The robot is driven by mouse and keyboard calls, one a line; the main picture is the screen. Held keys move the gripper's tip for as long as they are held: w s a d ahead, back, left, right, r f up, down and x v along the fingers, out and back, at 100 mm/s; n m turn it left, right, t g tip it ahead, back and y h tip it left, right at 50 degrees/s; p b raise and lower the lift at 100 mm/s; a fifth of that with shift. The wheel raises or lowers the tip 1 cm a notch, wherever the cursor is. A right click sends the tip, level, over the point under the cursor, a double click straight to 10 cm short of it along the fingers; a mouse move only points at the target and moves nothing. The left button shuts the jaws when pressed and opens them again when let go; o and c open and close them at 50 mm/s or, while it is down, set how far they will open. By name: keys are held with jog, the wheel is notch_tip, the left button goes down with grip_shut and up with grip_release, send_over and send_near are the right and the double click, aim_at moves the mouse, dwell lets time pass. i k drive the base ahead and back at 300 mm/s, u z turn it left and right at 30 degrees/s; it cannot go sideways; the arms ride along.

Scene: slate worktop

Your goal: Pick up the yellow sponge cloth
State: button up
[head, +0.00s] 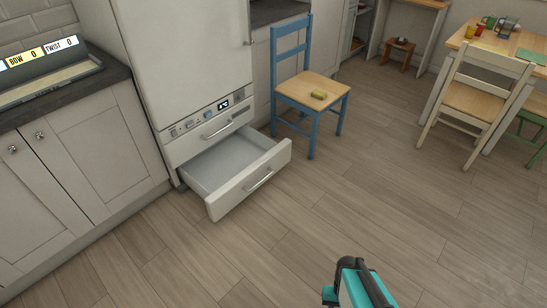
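A small yellowish object (318,95), which looks like the yellow sponge cloth, lies on the wooden seat of the blue chair (307,88). It is small in the picture, so its exact shape is hard to tell. A teal and black part of my own arm shows at the bottom edge, right of the middle, far from the chair. No gripper fingers can be made out.
An open, seemingly empty drawer (265,170) juts out below the white appliance (190,55), left of the chair. A dining table (487,40) and cream chair (476,98) stand at the right. The wooden floor (270,235) in front is clear.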

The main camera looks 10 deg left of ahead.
aim_at(321, 95)
jog(key=u, duration=0.05)
jog(key=i, duration=1)
jog(key=z, duration=0.1)
